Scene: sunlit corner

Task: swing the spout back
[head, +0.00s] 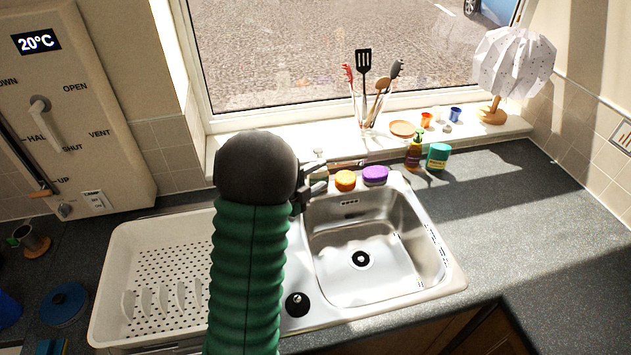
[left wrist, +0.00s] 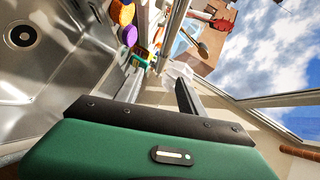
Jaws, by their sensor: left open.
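The tap's spout (head: 347,162) shows in the head view as a thin metallic bar at the back of the sink (head: 385,245), reaching to the right behind my gripper. A small knob-like tap part (head: 319,156) stands at its left. My left gripper (head: 318,182) is open at the sink's back left edge, just in front of the tap; my dark wrist hides part of this area. In the left wrist view the two fingers of my left gripper (left wrist: 158,88) are apart. I cannot tell whether they touch the spout. My right gripper is not in view.
An orange sponge (head: 345,180) and a purple sponge (head: 375,175) lie at the sink's back rim. A soap bottle (head: 413,155) and a teal tub (head: 438,156) stand to their right. A white dish rack (head: 120,240) is at left. The right counter is clear.

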